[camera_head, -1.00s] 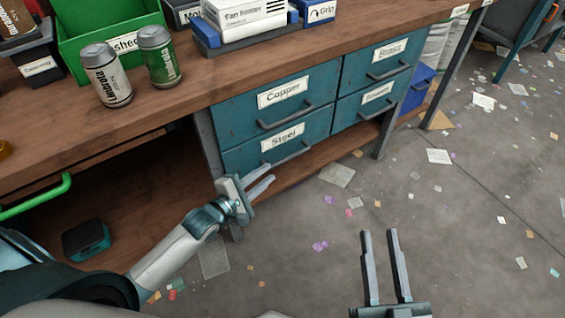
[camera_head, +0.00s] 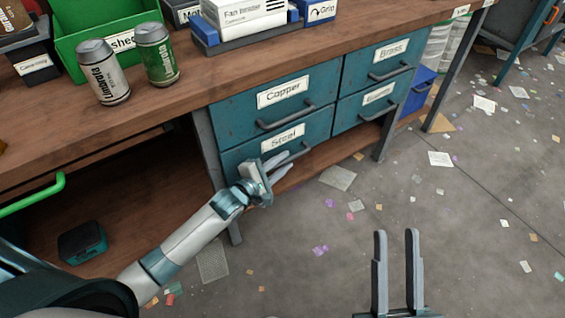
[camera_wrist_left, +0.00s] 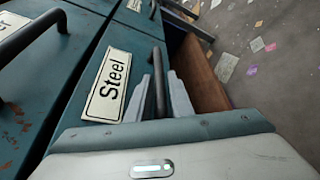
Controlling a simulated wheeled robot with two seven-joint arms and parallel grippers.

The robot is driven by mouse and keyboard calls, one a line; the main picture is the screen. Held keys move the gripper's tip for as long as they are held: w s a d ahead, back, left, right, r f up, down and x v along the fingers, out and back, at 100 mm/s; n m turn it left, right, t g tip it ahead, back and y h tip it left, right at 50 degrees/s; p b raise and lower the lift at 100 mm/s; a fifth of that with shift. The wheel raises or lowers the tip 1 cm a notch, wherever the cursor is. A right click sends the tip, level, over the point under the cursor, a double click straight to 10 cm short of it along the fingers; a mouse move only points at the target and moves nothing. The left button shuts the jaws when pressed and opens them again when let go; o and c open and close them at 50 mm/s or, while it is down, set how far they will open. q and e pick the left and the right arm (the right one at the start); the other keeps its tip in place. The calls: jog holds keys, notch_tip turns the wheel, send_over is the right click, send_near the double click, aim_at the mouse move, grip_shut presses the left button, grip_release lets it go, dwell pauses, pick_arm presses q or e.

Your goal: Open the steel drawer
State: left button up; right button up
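The steel drawer (camera_head: 243,153) is a teal drawer front with a white "Steel" label, at the lower left of the drawer block. It looks shut. Its dark bar handle (camera_wrist_left: 159,84) shows in the left wrist view, between the two fingers. My left gripper (camera_head: 279,166) is at this handle, its fingers open on either side of it; I cannot tell whether they touch it. The "Steel" label (camera_wrist_left: 108,86) lies just left of the fingers in the wrist view. My right gripper (camera_head: 396,236) is open and empty over the floor, well away from the drawers.
The copper drawer (camera_head: 235,122) is directly above, with its own bar handle (camera_head: 286,117). Two more drawers are to the right. Cans, a green bin (camera_head: 75,45) and boxes stand on the wooden bench top (camera_head: 190,105). The floor before the drawers is open, with scattered paper scraps.

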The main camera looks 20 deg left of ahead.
pick_arm(q)
grip_shut()
